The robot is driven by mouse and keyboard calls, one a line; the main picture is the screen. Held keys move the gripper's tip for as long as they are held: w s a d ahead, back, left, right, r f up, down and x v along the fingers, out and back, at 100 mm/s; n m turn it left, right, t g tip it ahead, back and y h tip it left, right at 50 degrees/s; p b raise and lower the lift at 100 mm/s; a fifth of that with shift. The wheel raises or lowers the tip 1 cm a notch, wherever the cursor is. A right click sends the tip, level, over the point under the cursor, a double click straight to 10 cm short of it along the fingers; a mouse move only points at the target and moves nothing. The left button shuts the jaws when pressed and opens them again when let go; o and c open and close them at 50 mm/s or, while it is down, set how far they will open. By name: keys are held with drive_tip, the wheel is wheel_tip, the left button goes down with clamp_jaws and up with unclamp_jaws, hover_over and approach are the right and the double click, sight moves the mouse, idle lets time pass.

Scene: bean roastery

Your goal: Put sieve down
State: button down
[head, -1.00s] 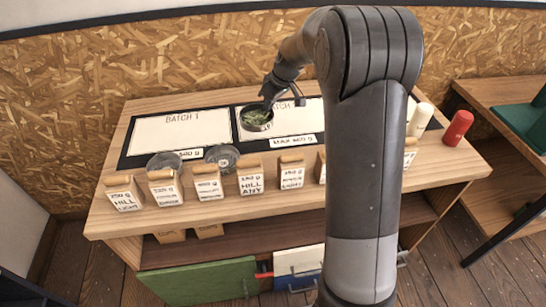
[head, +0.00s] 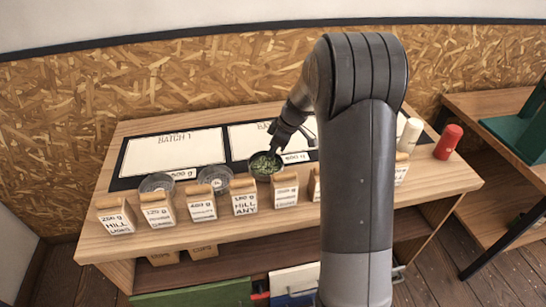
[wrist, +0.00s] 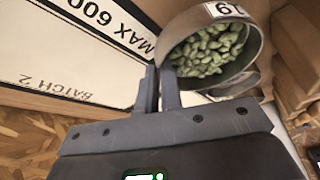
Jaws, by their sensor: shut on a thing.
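The sieve, a round grey metal cup holding green beans (head: 264,165), hangs from my gripper (head: 279,148) near the front of the table. My gripper (wrist: 161,88) is shut on the rim of the sieve (wrist: 251,45) in the wrist view. The sieve is tilted towards the wrist camera there, with a white label on its side. In the head view it is just right of two similar grey metal cups (head: 157,183) (head: 215,178). Whether its base touches the table is hidden.
A row of labelled bean bags (head: 244,198) stands along the front edge, close to the sieve. White batch panels (head: 173,152) lie behind. A red bottle (head: 447,142) and a cream bottle (head: 409,134) stand at the right. My arm hides part of the table.

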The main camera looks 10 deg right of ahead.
wheel_tip(320, 180, down, 3)
drive_tip(key=shift+f, duration=0.1)
drive_tip(key=c, duration=1.6)
unclamp_jaws()
drive_tip(key=v, duration=1.1)
drive_tip(key=s+a+r+m+h, duration=0.1)
drive_tip(key=s+a+r+m, duration=0.15)
drive_tip(key=s+r, duration=0.55)
drive_tip(key=s+r+m+t+h, duration=0.1)
drive_tip(key=s+m, duration=0.4)
drive_tip(key=s, duration=0.7)
drive_tip(key=s+a+r+m+t+h, duration=0.1)
drive_tip(key=s+m, duration=0.4)
drive_tip(key=s, duration=0.6)
drive_tip(key=shift+s+a+r+t+h, duration=0.35)
drive_tip(key=shift+r+t+h, duration=0.25)
drive_tip(key=shift+r+t, duration=0.25)
